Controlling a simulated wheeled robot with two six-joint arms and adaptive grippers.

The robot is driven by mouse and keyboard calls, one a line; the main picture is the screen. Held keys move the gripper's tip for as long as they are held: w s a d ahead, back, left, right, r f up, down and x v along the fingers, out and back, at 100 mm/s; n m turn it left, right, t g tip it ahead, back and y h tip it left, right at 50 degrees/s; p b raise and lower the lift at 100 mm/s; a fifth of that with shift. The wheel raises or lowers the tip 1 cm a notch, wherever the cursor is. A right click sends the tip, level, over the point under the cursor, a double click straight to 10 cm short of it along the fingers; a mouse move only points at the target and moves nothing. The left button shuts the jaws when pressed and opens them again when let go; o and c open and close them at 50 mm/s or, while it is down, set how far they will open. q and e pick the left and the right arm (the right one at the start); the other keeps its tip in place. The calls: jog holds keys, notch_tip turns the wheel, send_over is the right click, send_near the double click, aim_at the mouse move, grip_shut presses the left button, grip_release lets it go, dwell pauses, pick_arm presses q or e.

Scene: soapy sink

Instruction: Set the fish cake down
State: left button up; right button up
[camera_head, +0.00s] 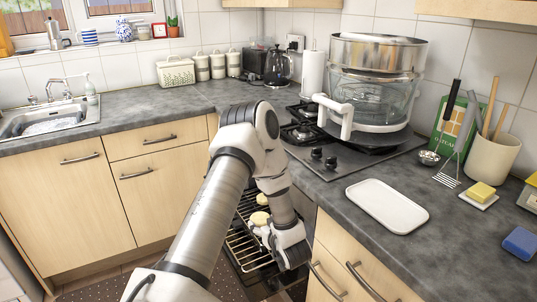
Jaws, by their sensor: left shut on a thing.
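My left gripper (259,227) is low over the oven's wire rack (240,248), its fingers pointing left. It is shut on a round, pale golden fish cake (260,218) at its fingertips. A second small, round, pale yellow piece (262,199) shows just behind it, close to my arm. The small size and my arm's cover leave it unclear whether the held fish cake touches the rack. My right gripper is out of view.
The oven stands open below the hob (350,165). A large glass steamer (372,95) sits on the hob. A bare white tray (387,205) lies on the right counter, near a yellow sponge (481,191) and a utensil pot (492,157). The sink (50,117) is far left.

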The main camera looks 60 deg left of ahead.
pick_arm(q)
notch_tip(320, 180, down, 10)
jog(key=w+d+m+t+b, duration=0.1)
jog(key=w+d+t+b, duration=0.15)
jog(key=b, duration=0.35)
jog(key=shift+g, duration=0.45)
jog(key=w+a, duration=0.3)
jog(key=a, duration=0.1)
jog(key=w+a+f+b, duration=0.1)
jog(key=w+a, duration=0.2)
jog(key=a, duration=0.1)
jog(key=w+a, duration=0.4)
jog(key=shift+a+f+b, duration=0.2)
jog(key=shift+f+b, duration=0.15)
jog(key=shift+b, duration=0.05)
notch_tip(320, 180, down, 4)
jog(key=shift+d+r+b, duration=0.1)
jog(key=shift+r+b, duration=0.15)
jog(key=shift+b, duration=0.2)
jog(key=shift+r, duration=0.1)
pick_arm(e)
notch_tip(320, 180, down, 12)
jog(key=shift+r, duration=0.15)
pick_arm(q)
jog(key=shift+s, duration=0.1)
jog(key=o, duration=1.2)
jog(key=shift+c, duration=0.2)
